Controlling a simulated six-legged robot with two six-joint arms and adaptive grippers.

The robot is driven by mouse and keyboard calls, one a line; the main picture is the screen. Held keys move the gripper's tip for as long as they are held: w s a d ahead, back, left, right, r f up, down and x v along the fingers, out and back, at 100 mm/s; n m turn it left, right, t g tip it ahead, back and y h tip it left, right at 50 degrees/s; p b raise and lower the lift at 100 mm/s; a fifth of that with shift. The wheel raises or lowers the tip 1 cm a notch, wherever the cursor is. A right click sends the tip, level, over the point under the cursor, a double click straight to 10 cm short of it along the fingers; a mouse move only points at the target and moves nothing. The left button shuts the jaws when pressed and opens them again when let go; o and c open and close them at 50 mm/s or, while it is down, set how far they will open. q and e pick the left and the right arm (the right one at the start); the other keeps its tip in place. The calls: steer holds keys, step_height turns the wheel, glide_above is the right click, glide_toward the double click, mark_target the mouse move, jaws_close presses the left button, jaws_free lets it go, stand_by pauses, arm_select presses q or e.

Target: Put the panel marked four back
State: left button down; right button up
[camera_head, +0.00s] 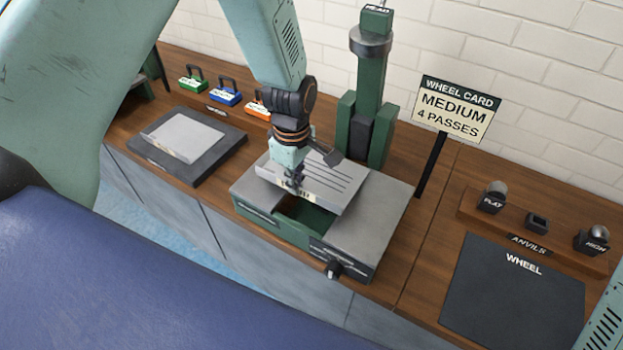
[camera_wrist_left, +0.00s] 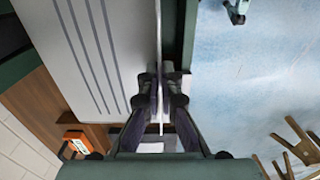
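A light grey panel with several dark grooves (camera_head: 325,182) sits tilted over the green bead machine (camera_head: 383,222). It also shows in the left wrist view (camera_wrist_left: 85,50). A small pale tag is on its near edge, too small to read. My left gripper (camera_head: 295,180) is at that near edge. In the left wrist view its fingers (camera_wrist_left: 160,95) close on either side of the thin edge. Another plain panel (camera_head: 185,136) lies on a dark pad (camera_head: 222,148) at the left; its marking is unreadable. My right gripper is out of view.
Green, blue (camera_head: 225,97) and orange tagged blocks stand behind the pad. A sign (camera_head: 458,108) reads "WHEEL CARD MEDIUM 4 PASSES". A dark wheel mat (camera_head: 510,300) and anvils (camera_head: 491,197) are at the right. The machine's column (camera_head: 370,90) rises behind the panel.

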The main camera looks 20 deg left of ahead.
arm_select(q)
steer(key=shift+r+p, duration=3)
steer(key=shift+r, duration=0.45)
steer(key=shift+f, duration=0.15)
